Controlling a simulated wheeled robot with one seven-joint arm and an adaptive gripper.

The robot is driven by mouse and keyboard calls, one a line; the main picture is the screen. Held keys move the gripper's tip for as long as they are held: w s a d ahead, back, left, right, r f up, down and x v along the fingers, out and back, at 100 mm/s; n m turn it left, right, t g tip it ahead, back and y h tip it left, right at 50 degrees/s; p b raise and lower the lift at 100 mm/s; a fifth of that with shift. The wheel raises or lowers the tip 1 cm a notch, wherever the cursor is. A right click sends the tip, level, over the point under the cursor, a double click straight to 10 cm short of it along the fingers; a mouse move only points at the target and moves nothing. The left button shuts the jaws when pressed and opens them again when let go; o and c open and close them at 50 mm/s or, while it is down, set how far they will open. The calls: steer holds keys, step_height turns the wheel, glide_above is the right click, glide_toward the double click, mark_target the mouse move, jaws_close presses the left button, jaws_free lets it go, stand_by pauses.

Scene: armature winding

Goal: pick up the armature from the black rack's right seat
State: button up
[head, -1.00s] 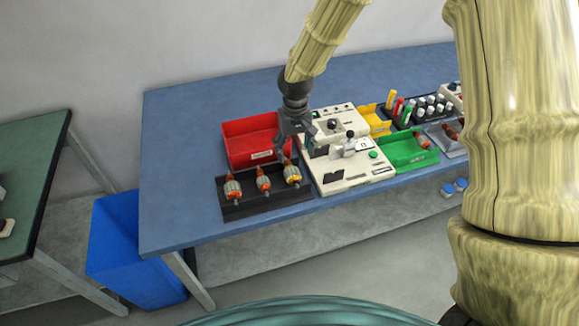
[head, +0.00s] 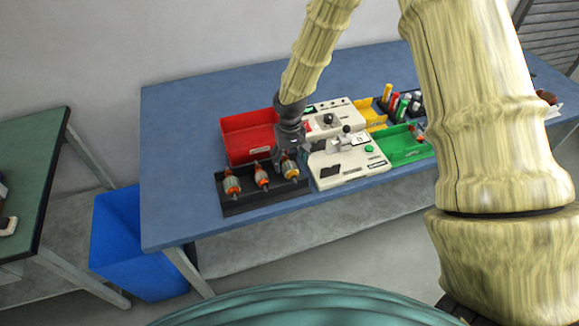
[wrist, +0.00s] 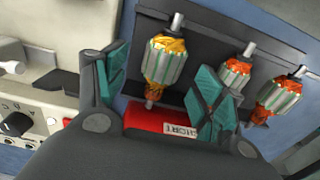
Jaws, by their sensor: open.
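The black rack (head: 268,203) on the blue table holds three armatures in a row. The right-seat armature (head: 291,171), with yellow-orange windings and a grey core, is partly hidden by my gripper (head: 288,155). In the wrist view this armature (wrist: 163,60) shows between my two teal-padded fingers, nearer the left one. My gripper (wrist: 172,72) is open and empty, with a finger to each side of the armature. Whether the fingers touch it I cannot tell. The middle armature (head: 261,176) and left armature (head: 232,185) have orange-red ends.
A red bin (head: 248,137) stands behind the rack. A white machine (head: 345,165) stands close to the right of the rack, near my gripper. A green bin (head: 404,146) and yellow bin (head: 374,118) are further right. The table's left part is clear.

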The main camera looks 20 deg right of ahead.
mark_target(289, 163)
steer(key=shift+s+f+p, duration=0.15)
steer(key=shift+f+p, duration=0.45)
steer(key=shift+f, duration=1.1)
steer(key=shift+a, duration=0.1)
steer(key=c, duration=1.4)
steer(key=shift+o, duration=0.2)
steer(key=shift+r, duration=0.1)
